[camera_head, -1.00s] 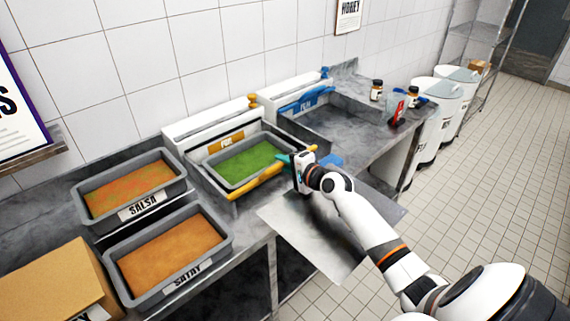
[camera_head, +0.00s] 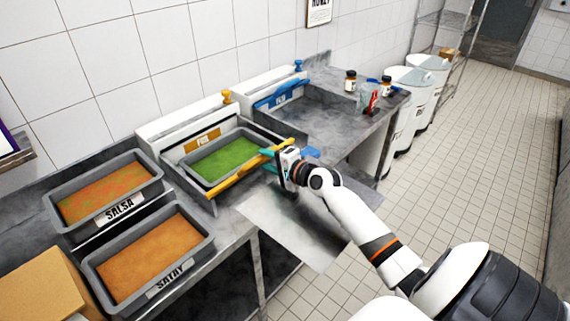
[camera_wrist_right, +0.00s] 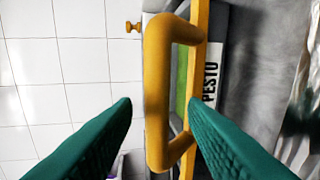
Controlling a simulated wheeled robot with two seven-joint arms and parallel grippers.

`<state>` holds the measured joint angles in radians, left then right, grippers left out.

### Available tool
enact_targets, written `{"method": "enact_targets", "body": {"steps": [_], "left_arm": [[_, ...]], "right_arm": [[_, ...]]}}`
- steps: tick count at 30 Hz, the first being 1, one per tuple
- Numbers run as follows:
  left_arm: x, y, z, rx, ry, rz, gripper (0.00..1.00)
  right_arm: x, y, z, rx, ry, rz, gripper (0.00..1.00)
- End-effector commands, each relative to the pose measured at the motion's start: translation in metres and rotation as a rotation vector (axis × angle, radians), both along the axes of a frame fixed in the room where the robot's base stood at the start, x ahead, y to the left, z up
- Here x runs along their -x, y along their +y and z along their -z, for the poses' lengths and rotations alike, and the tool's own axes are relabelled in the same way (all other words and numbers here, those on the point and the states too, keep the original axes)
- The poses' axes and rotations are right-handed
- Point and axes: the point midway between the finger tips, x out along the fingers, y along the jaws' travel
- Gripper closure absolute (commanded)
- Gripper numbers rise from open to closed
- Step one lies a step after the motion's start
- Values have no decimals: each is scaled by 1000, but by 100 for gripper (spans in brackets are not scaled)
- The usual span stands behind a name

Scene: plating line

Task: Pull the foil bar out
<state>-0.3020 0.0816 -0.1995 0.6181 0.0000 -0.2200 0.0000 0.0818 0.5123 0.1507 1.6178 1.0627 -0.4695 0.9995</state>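The yellow bar (camera_head: 233,179) runs slantwise along the front of the dispenser with the orange label, beside the green pesto tray. In the right wrist view, the bar (camera_wrist_right: 200,45) carries a yellow D-shaped handle (camera_wrist_right: 157,70). My right gripper (camera_head: 268,160) is at the bar's right part. Its two green fingers (camera_wrist_right: 160,105) stand apart on either side of the handle's grip, with small gaps seen on both sides. The far ends of the fingers partly hide the bar in the head view. My left gripper is not in view.
A dispenser with a blue bar (camera_head: 282,96) stands behind. Salsa (camera_head: 109,192) and satay (camera_head: 150,255) trays are at left. A flat grey sheet (camera_head: 290,228) juts out below my right gripper. Jars (camera_head: 350,80) and white bins (camera_head: 405,90) are beyond; the tiled floor is clear.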

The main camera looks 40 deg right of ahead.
Motion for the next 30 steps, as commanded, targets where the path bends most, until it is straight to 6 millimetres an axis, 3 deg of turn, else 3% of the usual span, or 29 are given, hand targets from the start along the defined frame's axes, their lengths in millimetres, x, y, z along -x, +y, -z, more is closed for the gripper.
{"method": "enact_targets", "body": {"steps": [6,12,18,30], "left_arm": [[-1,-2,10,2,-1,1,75],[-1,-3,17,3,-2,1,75],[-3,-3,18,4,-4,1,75],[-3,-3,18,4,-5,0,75]], "right_arm": [[49,-7,-7,3,3,-1,61],[80,-12,-13,1,3,1,61],[92,-13,-18,-1,1,1,61],[92,-13,-19,-1,1,1,61]]}}
